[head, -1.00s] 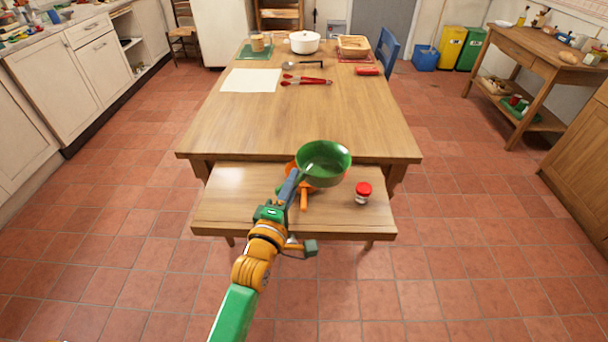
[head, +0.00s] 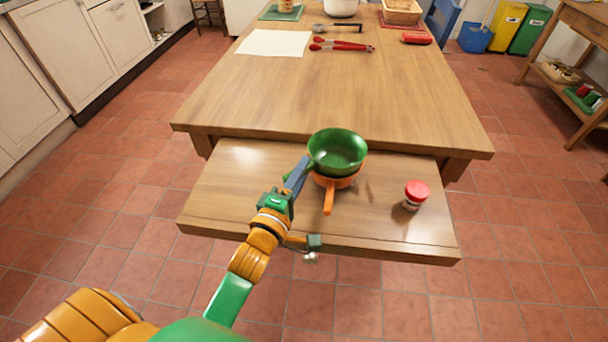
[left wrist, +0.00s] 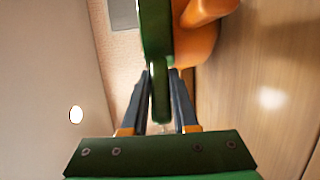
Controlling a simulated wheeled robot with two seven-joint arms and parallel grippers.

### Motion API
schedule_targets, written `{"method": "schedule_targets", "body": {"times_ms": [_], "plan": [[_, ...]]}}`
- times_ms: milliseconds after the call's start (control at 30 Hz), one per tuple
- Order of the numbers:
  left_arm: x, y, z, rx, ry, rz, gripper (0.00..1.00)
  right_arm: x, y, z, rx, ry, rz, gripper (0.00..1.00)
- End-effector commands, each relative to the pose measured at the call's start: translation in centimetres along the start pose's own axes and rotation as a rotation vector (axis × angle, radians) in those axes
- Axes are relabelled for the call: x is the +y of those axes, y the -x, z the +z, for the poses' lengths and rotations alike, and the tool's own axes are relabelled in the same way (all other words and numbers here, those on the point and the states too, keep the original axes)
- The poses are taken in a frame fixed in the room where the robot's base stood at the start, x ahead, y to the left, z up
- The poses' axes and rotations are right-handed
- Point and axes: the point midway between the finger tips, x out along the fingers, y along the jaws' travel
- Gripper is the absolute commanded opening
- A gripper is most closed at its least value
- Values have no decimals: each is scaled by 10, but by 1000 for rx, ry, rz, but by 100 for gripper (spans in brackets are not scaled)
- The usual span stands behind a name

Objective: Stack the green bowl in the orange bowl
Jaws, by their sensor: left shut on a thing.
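The green bowl (head: 337,150) has a short handle, and my left gripper (head: 300,174) is shut on that handle. The green bowl is over the orange bowl (head: 338,182), whose lower side and handle show beneath it on the low bench. I cannot tell whether the green bowl rests in the orange one or is held just above it. In the left wrist view the two fingers (left wrist: 160,100) close around the green handle, with the green bowl (left wrist: 155,30) beside the orange bowl (left wrist: 200,45). My right gripper is not in view.
A jar with a red lid (head: 415,195) stands on the bench (head: 240,190) to the right of the bowls. The large table (head: 320,90) behind holds a white sheet (head: 274,42), red tongs (head: 341,46) and other items. The bench's left part is clear.

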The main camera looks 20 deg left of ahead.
Motion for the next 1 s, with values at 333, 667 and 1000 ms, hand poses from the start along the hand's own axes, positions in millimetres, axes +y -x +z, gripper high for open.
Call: {"method": "schedule_targets", "body": {"times_ms": [333, 667, 1000], "plan": [[2, 0, 0, 0, 0, 1, 57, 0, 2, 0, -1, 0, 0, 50], [2, 9, 0, 0, 2, 0, 57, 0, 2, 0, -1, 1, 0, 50], [0, 75, 0, 0, 2, -4, 57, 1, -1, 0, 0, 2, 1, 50]]}}
